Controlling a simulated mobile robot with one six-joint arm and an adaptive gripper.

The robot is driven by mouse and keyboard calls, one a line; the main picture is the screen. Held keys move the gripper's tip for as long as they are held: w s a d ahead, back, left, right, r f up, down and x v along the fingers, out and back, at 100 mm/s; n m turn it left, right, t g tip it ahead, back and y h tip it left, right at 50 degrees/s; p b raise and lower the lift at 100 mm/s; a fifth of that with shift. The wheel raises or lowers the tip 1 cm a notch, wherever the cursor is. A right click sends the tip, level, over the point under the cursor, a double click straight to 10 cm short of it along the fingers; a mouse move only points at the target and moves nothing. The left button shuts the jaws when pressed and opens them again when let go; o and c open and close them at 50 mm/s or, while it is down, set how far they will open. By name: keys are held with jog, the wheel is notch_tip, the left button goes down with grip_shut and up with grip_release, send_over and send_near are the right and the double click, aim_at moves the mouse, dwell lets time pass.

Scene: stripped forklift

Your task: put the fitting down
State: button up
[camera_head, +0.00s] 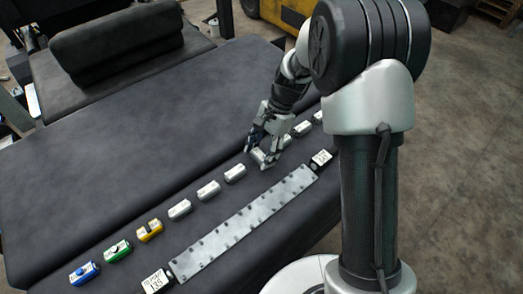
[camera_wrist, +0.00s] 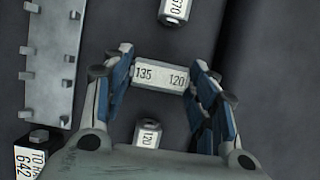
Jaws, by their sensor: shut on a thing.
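A white fitting (camera_wrist: 161,76) with the labels 135 and 120 sits between the fingers of my gripper (camera_wrist: 160,82) in the wrist view. The fingers touch its two ends and are shut on it. It lies crosswise in that view. In the head view my gripper (camera_head: 257,150) is low over the dark padded surface, in the row of white fittings, with the held fitting (camera_head: 258,157) between its fingers. I cannot tell whether the fitting touches the surface.
White fittings stand on both sides, one labelled 120 (camera_wrist: 149,134) and one 670 (camera_wrist: 175,10). Blue (camera_head: 84,272), green (camera_head: 117,250) and yellow (camera_head: 149,230) fittings are at the left. A pegged metal rail (camera_head: 243,223) lies in front, with labelled blocks at its ends. Dark surface behind the row is clear.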

jog(key=o, duration=1.1)
jog(key=shift+f, duration=0.1)
jog(key=shift+o, duration=0.2)
jog(key=s+d+r+n+t+h+p, duration=0.1)
jog(key=d+r, duration=0.2)
jog(key=r, duration=0.6)
jog(key=s+d+r+n+t+p, duration=0.1)
jog(key=d+r, duration=0.1)
jog(key=r, duration=0.7)
jog(key=s+d+r+n+t+h, duration=0.1)
jog(key=s+n, duration=0.3)
jog(key=s, duration=0.6)
jog(key=s+d+r+n+t+h, duration=0.1)
jog(key=s+d+r+n+t, duration=0.2)
jog(key=s, duration=0.8)
jog(key=shift+d+r+n+t+h, duration=0.2)
jog(key=shift+d+n+t+h, duration=0.3)
jog(key=shift+n, duration=0.6)
